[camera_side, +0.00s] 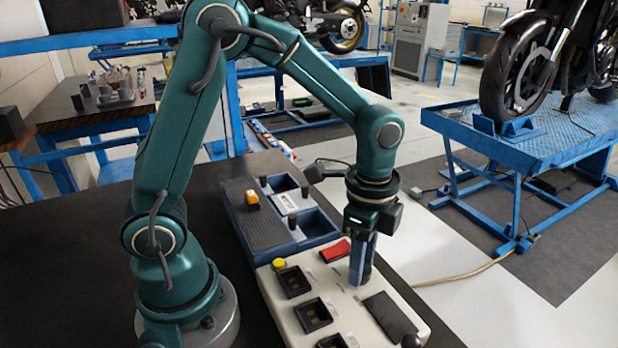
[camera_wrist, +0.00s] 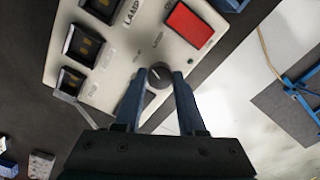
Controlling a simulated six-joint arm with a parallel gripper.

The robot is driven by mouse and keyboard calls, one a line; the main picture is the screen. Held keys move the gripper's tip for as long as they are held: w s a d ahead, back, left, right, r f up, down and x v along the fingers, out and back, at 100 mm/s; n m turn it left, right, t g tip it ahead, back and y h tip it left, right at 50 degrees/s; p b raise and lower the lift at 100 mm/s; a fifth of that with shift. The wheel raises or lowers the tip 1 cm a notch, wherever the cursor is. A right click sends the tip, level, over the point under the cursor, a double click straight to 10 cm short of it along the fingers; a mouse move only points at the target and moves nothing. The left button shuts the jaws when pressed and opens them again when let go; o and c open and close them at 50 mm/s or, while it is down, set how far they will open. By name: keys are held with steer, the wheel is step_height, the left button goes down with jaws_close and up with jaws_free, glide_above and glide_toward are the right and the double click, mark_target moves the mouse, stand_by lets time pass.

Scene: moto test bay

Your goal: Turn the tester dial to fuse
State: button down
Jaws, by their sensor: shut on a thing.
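The tester is a pale box (camera_side: 293,318) at the table's front right; its panel also fills the upper left of the wrist view (camera_wrist: 117,72). The dial (camera_wrist: 158,77) is a small dark round knob on the panel, below the red rectangle (camera_wrist: 189,24). My gripper (camera_side: 359,282) points straight down onto the panel. In the wrist view its blue fingers (camera_wrist: 162,74) stand on either side of the dial, shut on it. In the side view the fingers hide the dial. A "LAMP" label shows beside a socket; the other labels and the dial's setting are too small to read.
Dark square sockets (camera_side: 314,314) line the tester's left side, near a yellow button (camera_side: 278,264). A dark pad (camera_side: 389,317) lies right of my fingers. Behind the tester, a blue tray (camera_side: 317,229) holds an orange item (camera_side: 252,200). The black table is clear at left.

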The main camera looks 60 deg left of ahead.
steer(key=n, duration=1.3)
steer(key=shift+w, duration=0.1)
steer(key=shift+n, duration=0.4)
steer(key=c, duration=0.5)
jaws_free()
steer(key=shift+r, duration=2.6)
